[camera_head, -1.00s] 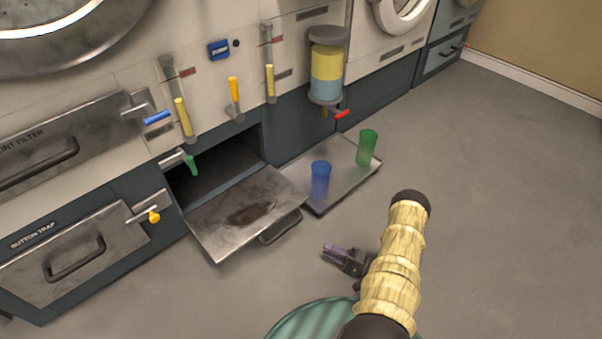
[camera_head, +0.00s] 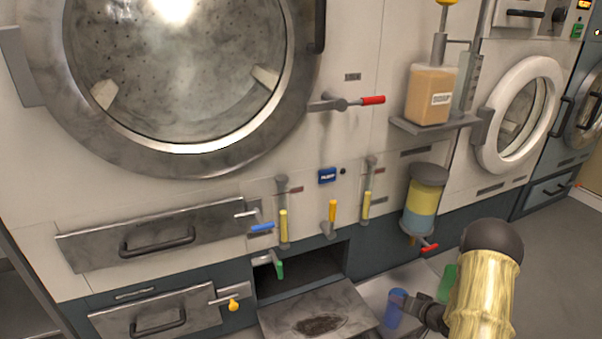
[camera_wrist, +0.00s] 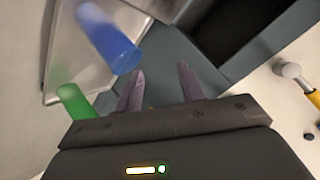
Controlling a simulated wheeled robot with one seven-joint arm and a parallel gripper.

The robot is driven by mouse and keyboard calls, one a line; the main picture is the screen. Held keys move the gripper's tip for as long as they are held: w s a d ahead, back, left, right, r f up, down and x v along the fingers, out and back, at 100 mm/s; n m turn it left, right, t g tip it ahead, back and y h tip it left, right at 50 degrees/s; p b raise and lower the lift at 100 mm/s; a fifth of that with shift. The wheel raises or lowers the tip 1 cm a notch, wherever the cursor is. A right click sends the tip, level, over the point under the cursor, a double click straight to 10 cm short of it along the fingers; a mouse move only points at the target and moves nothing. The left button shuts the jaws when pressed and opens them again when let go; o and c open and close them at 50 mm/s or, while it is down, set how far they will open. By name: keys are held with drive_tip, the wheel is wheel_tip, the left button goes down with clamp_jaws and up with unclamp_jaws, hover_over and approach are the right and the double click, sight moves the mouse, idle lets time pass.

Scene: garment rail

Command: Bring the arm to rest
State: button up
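My gripper (camera_head: 416,306) is at the lower right of the head view, at the end of my tan arm. In the wrist view its two purple fingers (camera_wrist: 160,86) stand apart with nothing held between them. A blue cup (camera_head: 394,309) shows just left of the gripper in the head view, and a green cup (camera_head: 447,284) shows behind my arm. In the wrist view the blue cup (camera_wrist: 108,38) and the green cup (camera_wrist: 74,101) are left of the fingers. I cannot tell how far the fingers are from the cups.
The cups stand on a metal tray (camera_head: 372,290). Left of it, an open flap (camera_head: 290,321) with a dark stain lies below an open compartment (camera_head: 312,270). Levers and a yellow-blue dispenser (camera_head: 421,207) stick out from the machine front. Floor (camera_head: 560,260) is clear at the right.

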drive_tip(key=s+a+r+g+h+p, duration=0.1)
drive_tip(key=a+r+p, duration=0.1)
drive_tip(key=r, duration=0.5)
drive_tip(key=s+a+r+n+g+h+p, duration=0.1)
drive_tip(key=r+h+p, duration=0.15)
drive_tip(key=r, duration=0.45)
drive_tip(key=s+a+r+g+h+p, duration=0.1)
drive_tip(key=s+a+r+p, duration=0.1)
drive_tip(key=r, duration=0.6)
drive_tip(key=s+a+r+n+g+p, duration=0.1)
drive_tip(key=s+a+r+g+p, duration=0.1)
drive_tip(key=s+a+r+p, duration=0.55)
drive_tip(key=s+a+r+n+g+p, duration=0.1)
drive_tip(key=s+a+r+g+p, duration=0.15)
drive_tip(key=s+r, duration=0.85)
drive_tip(key=w+p+v, duration=0.3)
drive_tip(key=p+v, duration=1.4)
drive_tip(key=p, duration=0.1)
drive_tip(key=w+d+r+p+v, duration=0.1)
drive_tip(key=w+p+v, duration=0.2)
drive_tip(key=p+v, duration=1.5)
drive_tip(key=shift+w+r, duration=0.3)
drive_tip(key=shift+r, duration=0.05)
drive_tip(key=shift+y, duration=0.25)
